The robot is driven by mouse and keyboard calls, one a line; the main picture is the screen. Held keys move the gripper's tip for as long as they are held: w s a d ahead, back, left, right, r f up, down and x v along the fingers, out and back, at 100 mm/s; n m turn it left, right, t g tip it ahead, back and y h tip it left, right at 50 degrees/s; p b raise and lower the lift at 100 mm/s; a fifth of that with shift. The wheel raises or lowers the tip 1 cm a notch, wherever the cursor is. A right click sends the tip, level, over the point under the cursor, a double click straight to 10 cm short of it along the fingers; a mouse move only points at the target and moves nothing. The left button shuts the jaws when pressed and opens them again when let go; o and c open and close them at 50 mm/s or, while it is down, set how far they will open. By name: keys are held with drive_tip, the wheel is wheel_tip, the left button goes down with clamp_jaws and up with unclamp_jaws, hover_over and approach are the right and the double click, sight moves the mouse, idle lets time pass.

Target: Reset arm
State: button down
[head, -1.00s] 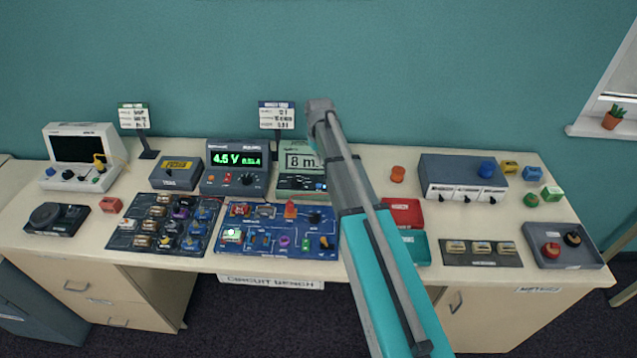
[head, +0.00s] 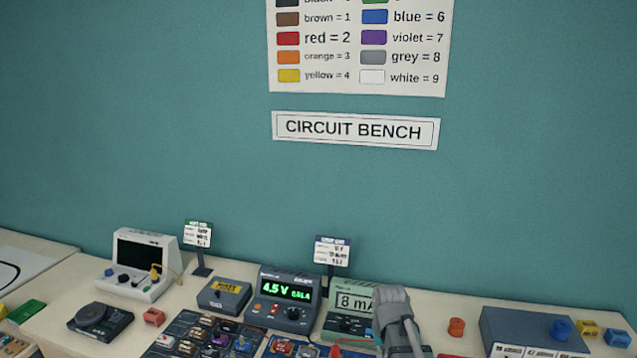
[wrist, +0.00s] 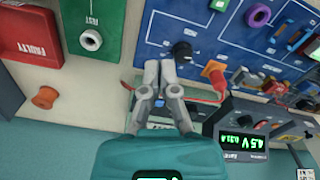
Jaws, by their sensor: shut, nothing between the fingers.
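My gripper (wrist: 159,68) is in the middle of the wrist view, its two grey fingers together and nothing between them. It is above the bench, near a black knob (wrist: 182,50) on the blue circuit board (wrist: 208,28); I cannot tell the height. In the head view my grey arm end rises from the bottom edge, in front of the green meter (head: 352,300) reading 8 mA. The fingers cannot be made out there.
The power supply (head: 287,315) reads 4.5 V. A white scope (head: 160,245), grey box (head: 530,325) and orange spool (head: 456,327) stand nearby. In the wrist view a red FAULTY tray (wrist: 28,20) lies left. The wall above the bench is clear except for signs.

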drive_tip(key=s+m, duration=0.1)
drive_tip(key=s, duration=0.7)
drive_tip(key=shift+s+f, duration=0.25)
drive_tip(key=shift+f, duration=0.1)
idle(0.5)
